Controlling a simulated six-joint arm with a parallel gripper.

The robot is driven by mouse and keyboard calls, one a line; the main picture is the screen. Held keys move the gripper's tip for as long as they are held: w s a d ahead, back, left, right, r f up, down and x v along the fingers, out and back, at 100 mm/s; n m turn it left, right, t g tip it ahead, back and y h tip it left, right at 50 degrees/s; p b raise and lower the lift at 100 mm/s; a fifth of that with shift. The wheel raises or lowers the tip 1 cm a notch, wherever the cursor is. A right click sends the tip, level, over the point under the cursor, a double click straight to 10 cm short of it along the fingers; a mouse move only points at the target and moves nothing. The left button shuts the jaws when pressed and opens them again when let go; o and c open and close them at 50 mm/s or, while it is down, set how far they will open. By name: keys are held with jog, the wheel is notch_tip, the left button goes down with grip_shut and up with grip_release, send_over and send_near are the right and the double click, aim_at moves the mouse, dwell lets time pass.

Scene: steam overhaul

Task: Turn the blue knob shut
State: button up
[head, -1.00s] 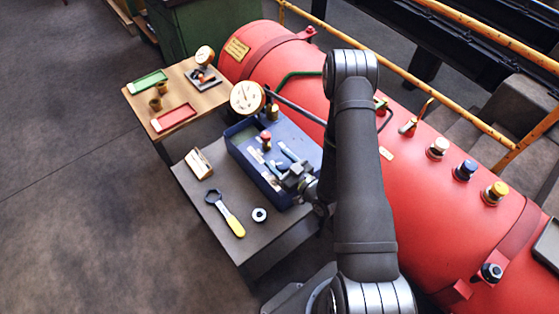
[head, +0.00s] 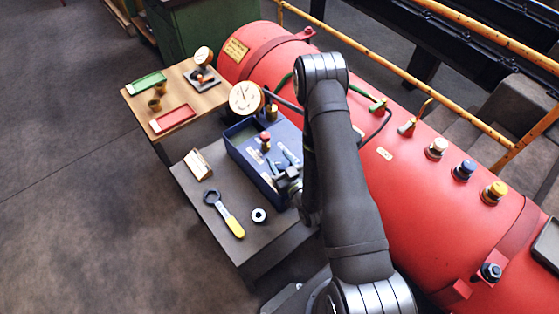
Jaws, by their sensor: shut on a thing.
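The blue knob (head: 464,169) sits on the red boiler, between a white-topped knob and a yellow-topped knob. My gripper (head: 281,164) is well to the left of it, low over the right part of the blue box on the grey table. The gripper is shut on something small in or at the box. The held thing is mostly hidden, and I cannot tell what it is. No part of my gripper is at the blue knob.
The blue box (head: 240,157) also has a red-topped knob (head: 265,137). A yellow-handled wrench (head: 230,221) and a metal ring (head: 259,215) lie in front. The white knob (head: 437,147) and yellow knob (head: 494,192) flank the blue one. A yellow rail (head: 420,93) runs behind the boiler.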

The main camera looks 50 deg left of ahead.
jog(key=o, duration=1)
jog(key=shift+d, duration=0.1)
jog(key=d, duration=0.3)
jog(key=s+d, duration=0.1)
jog(key=d, duration=0.3)
jog(key=shift+s+d, duration=0.1)
jog(key=shift+s, duration=0.1)
